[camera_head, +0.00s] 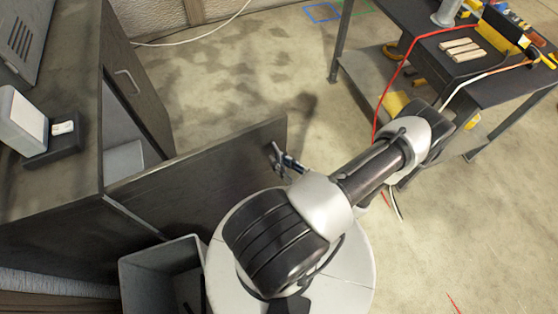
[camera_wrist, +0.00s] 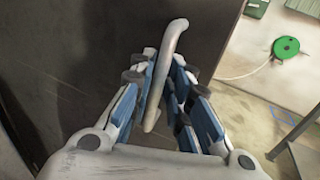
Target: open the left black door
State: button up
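The left black door (camera_head: 215,165) is a dark panel that stands swung out from the dark cabinet (camera_head: 60,180), with the inside of the cabinet partly showing behind it. In the wrist view the door (camera_wrist: 75,50) fills the left and middle. Its pale bar handle (camera_wrist: 163,75) runs between my fingers. My gripper (camera_wrist: 162,68) has blue and grey fingers, one on each side of the handle, closed in close around it. In the head view my gripper (camera_head: 282,162) is at the door's face near its free end, and the handle there is hard to make out.
A second, shut dark door with a handle (camera_head: 127,80) is farther along the cabinet. A grey open bin (camera_head: 160,275) stands beside my base. A workbench (camera_head: 480,70) with tools and cables is at the right. Concrete floor beyond the door is mostly clear.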

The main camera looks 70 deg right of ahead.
jog(key=shift+o, duration=1.2)
jog(key=shift+s, duration=0.1)
jog(key=v, duration=1.2)
